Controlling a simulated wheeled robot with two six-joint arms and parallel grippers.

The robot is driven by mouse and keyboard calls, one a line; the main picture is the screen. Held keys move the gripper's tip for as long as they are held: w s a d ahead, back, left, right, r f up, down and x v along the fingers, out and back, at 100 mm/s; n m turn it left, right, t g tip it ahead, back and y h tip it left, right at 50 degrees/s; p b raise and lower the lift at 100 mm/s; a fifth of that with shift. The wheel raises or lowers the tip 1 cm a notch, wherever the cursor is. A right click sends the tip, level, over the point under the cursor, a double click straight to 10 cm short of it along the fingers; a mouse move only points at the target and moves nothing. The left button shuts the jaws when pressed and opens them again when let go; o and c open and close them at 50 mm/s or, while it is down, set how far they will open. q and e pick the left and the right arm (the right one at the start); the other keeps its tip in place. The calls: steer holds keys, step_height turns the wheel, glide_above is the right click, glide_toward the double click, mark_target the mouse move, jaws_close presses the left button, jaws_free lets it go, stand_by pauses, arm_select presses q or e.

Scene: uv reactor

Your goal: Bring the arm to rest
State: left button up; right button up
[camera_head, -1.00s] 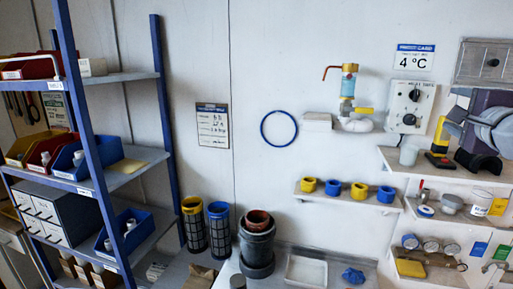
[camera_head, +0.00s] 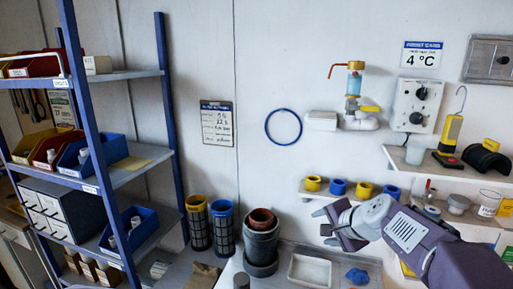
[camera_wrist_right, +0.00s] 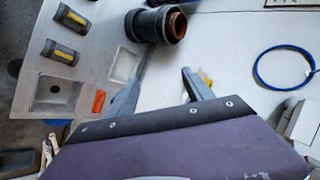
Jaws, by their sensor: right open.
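My right gripper (camera_head: 324,227) is open and empty. My purple and grey right arm reaches in from the lower right in the head view. The gripper appears just below the small wall shelf with yellow and blue rings (camera_head: 337,187) and covers part of the shelf edge. I cannot tell how far it is from the shelf. In the right wrist view the two grey fingers of the gripper (camera_wrist_right: 163,78) are spread with nothing between them. My left gripper is not in view.
A dark pipe fitting (camera_head: 261,241) and a white tray (camera_head: 310,270) stand on the bench, left of and below the gripper. A blue-posted shelf rack (camera_head: 166,120) stands at the left. A blue hoop (camera_head: 282,127) and a control box (camera_head: 415,105) are on the wall.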

steer(key=s+a+f+n+g, duration=0.2)
steer(key=s+f, duration=0.3)
steer(key=f, duration=0.2)
steer(key=s+a+f+n+g, duration=0.2)
steer(key=s+f+n, duration=0.1)
steer(key=s+f, duration=0.25)
steer(key=s+d+f+n+g+h, duration=0.2)
steer(key=s+d+f+n+g, duration=0.1)
steer(key=s+f+n, duration=0.4)
steer(key=s+f+g, duration=0.1)
steer(key=s+f, duration=0.2)
steer(key=s, duration=0.2)
steer(key=shift+s+d, duration=0.2)
steer(key=shift+s, duration=0.2)
